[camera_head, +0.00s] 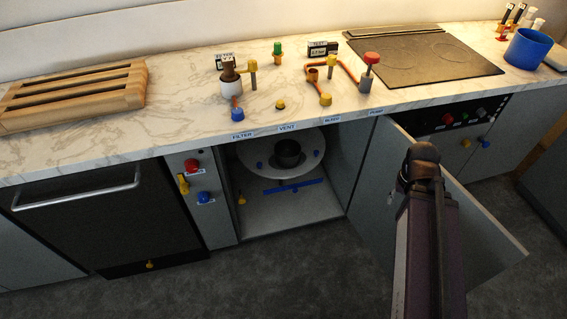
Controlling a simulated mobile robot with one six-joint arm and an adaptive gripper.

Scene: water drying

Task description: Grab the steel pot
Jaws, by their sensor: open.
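A small dark round pot (287,153), the likely steel pot, sits upright inside the open cabinet under the counter. It rests near the middle of a round white plate (310,160). Part of my arm (424,225) rises at the lower right, in front of the open cabinet door, to the right of the pot and well apart from it. Its upper end shows a dark rounded joint. I cannot make out my gripper's fingers in this view.
The open cabinet door (480,215) juts out on the right. A marble counter (190,115) overhangs the cabinet and carries valves, a wooden rack (75,95), a dark cooktop (430,58) and a blue pot (528,48). A blue strip (292,186) lies before the plate.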

